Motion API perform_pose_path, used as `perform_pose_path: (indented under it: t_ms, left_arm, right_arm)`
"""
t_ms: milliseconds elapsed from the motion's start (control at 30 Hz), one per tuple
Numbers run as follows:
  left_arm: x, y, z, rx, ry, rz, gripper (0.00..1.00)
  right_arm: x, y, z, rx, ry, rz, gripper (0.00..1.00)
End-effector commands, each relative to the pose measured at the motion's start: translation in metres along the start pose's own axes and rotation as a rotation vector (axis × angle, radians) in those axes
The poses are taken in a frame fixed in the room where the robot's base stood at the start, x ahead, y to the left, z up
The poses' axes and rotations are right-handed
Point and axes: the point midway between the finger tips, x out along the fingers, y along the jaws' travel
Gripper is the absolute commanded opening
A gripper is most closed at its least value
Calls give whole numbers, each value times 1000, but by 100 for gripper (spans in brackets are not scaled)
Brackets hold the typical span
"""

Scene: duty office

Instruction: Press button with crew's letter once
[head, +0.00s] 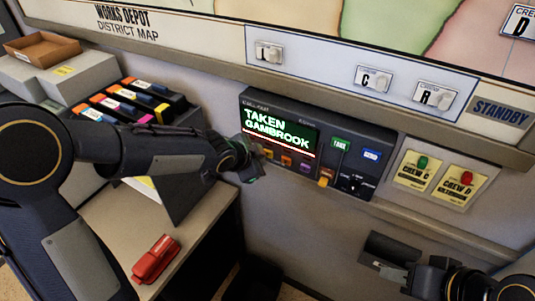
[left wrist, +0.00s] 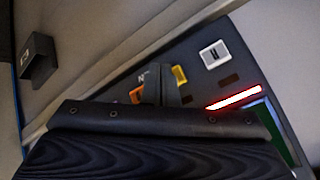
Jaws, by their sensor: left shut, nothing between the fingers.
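A dark control panel (head: 384,182) is fixed to the wall. Its screen (head: 278,132) reads "TAKEN GAMBROOK" in green. Below the screen runs a row of small coloured buttons, including an orange one (head: 287,161) and a purple one (head: 305,168); their letters are too small to read. My left gripper (head: 255,165) is shut and empty at the panel's left end, hiding part of it. In the left wrist view its fingertips (left wrist: 165,85) are between an orange button (left wrist: 137,95) and a yellow button (left wrist: 180,75); contact is unclear. My right gripper (head: 393,273) is low at the right.
Yellow cards for Crew C (head: 416,171) with a green light and Crew D (head: 459,187) with a red light are right of the panel. Tags lettered C (head: 368,79) and R (head: 430,97) sit above. A red stapler (head: 155,259) lies on the desk, below a folder rack.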

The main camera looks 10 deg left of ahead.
Motion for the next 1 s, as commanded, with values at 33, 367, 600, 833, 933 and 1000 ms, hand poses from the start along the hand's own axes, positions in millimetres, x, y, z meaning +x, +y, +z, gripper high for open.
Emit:
perform_pose_path:
  t_ms: [33, 367, 600, 833, 933, 1000]
  left_arm:
    - [0, 0, 0, 0, 0, 0, 0]
    - [0, 0, 0, 0, 0, 0, 0]
    - [0, 0, 0, 0, 0, 0, 0]
    - [1, -1, -1, 0, 0, 0, 0]
    - [4, -3, -2, 0, 0, 0, 0]
    - [5, -4, -3, 0, 0, 0, 0]
  right_arm:
    - [0, 0, 0, 0, 0, 0, 36]
    - [0, 0, 0, 0, 0, 0, 36]
    - [0, 0, 0, 0, 0, 0, 36]
    - [0, 0, 0, 0, 0, 0, 36]
    - [1, 0, 0, 0, 0, 0, 36]
    - [1, 0, 0, 0, 0, 0, 36]
